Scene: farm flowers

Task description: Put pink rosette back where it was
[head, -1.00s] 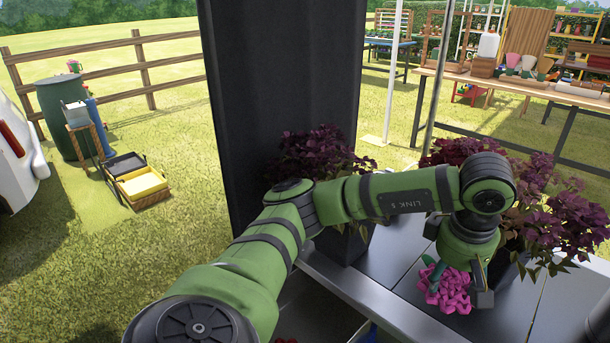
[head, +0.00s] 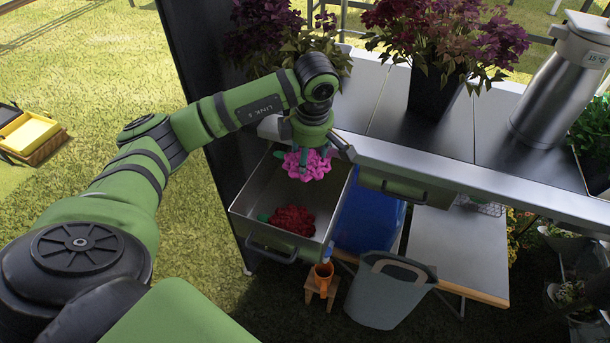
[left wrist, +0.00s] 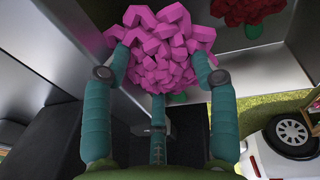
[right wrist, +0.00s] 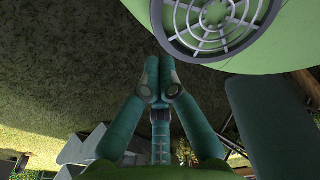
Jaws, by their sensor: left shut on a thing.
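The pink rosette (head: 308,165) is held in my left gripper (head: 318,148), whose fingers are closed around it. In the left wrist view the rosette (left wrist: 160,35) sits between the two teal fingers. In the head view it appears over the back part of an open metal drawer (head: 258,187); its exact height is hard to tell. A red rosette (head: 293,220) lies inside that drawer, toward the front, and also shows in the left wrist view (left wrist: 252,10). My right gripper (right wrist: 163,75) has its fingertips together with nothing between them.
The counter (head: 400,100) above carries dark potted plants (head: 440,40) and a metal jug (head: 560,85). A closed drawer (head: 400,190) is right of the open one.

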